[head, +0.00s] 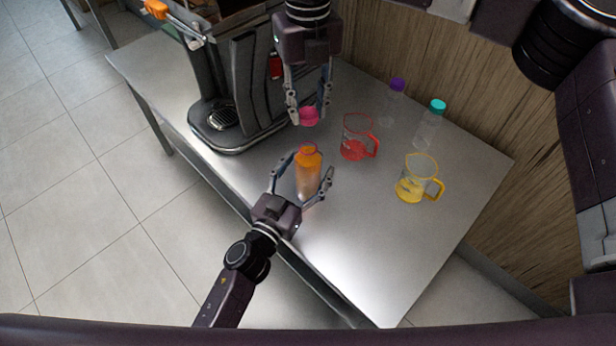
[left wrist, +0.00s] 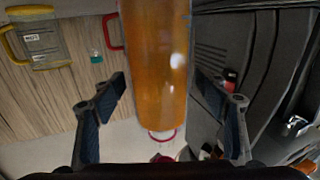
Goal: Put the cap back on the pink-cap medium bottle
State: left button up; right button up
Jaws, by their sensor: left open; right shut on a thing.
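The medium bottle (head: 308,175), filled with orange juice, stands upright and uncapped on the steel table. My left gripper (head: 311,164) is open, with its fingers on either side of the bottle. In the left wrist view the bottle (left wrist: 158,65) is between the spread fingers, with gaps on both sides. My right gripper (head: 309,114) is shut on the pink cap (head: 309,118). It holds the cap above and behind the bottle's mouth in the head view, apart from it.
The black juicer (head: 240,90) stands to the left on the table (head: 350,260). A red-handled jug (head: 357,140), a yellow-handled jug (head: 415,182), a purple-capped bottle (head: 392,105) and a teal-capped bottle (head: 429,128) stand to the right. The table's front right is clear.

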pick_arm(q)
jog(key=shift+w+d, duration=0.15)
jog(key=shift+w, duration=0.05)
jog(key=c, duration=1.8)
pick_arm(e)
send_over(308, 143)
jog(key=shift+f, duration=2.5)
jog(key=shift+f, duration=0.1)
jog(key=shift+f, duration=0.8)
pick_arm(q)
grip_shut()
pick_arm(e)
jog(key=shift+f, duration=0.55)
